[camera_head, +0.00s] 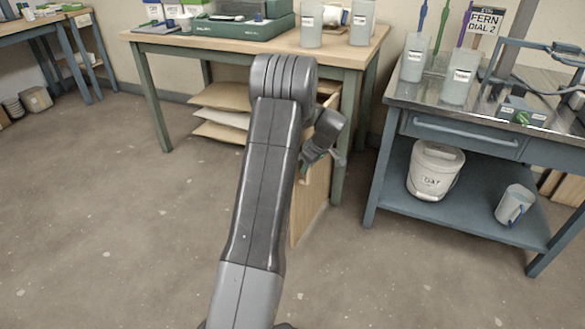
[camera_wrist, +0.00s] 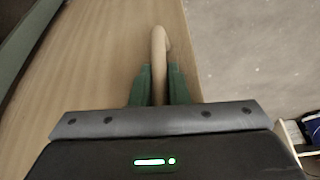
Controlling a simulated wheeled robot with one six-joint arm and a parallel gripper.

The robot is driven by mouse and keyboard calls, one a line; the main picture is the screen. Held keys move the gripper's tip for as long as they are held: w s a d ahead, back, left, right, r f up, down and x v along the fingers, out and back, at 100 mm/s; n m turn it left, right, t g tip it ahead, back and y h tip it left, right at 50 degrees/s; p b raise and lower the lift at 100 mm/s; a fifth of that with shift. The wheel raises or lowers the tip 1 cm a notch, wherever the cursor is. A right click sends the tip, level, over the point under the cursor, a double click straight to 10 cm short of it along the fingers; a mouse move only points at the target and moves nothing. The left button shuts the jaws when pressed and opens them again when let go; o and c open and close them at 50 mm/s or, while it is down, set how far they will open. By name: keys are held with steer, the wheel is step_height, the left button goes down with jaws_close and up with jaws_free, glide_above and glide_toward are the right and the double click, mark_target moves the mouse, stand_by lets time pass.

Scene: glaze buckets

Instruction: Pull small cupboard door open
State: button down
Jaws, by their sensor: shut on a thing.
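The small cupboard door (camera_head: 313,205) is a light wooden panel under the right end of the wooden-topped table. It stands out from the table towards me, seen at a steep angle and partly covered by my arm. In the wrist view the door (camera_wrist: 100,60) fills the left and middle, with its edge on the right and floor beyond. A pale curved handle (camera_wrist: 158,45) stands on it. My gripper (camera_wrist: 158,85) has its green fingers shut on the handle, one on each side. In the head view my gripper (camera_head: 304,168) is mostly hidden beside my forearm.
The table (camera_head: 180,43) carries jars and a green case. Sheets (camera_head: 220,115) lie on shelves beneath it. A blue metal bench (camera_head: 470,135) on the right holds jars above, a white bucket (camera_head: 435,170) and a jug (camera_head: 514,205) below. Floor (camera_head: 110,220) to the left is clear.

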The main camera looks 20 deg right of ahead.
steer(key=shift+n+y, duration=0.3)
steer(key=shift+n, duration=0.5)
steer(key=shift+s+d+f, duration=0.15)
steer(key=shift+s+d, duration=1.45)
steer(key=shift+d, duration=0.1)
steer(key=c, duration=1.7)
jaws_free()
steer(key=p+v, duration=0.4)
steer(key=v, duration=1)
steer(key=shift+w, duration=0.2)
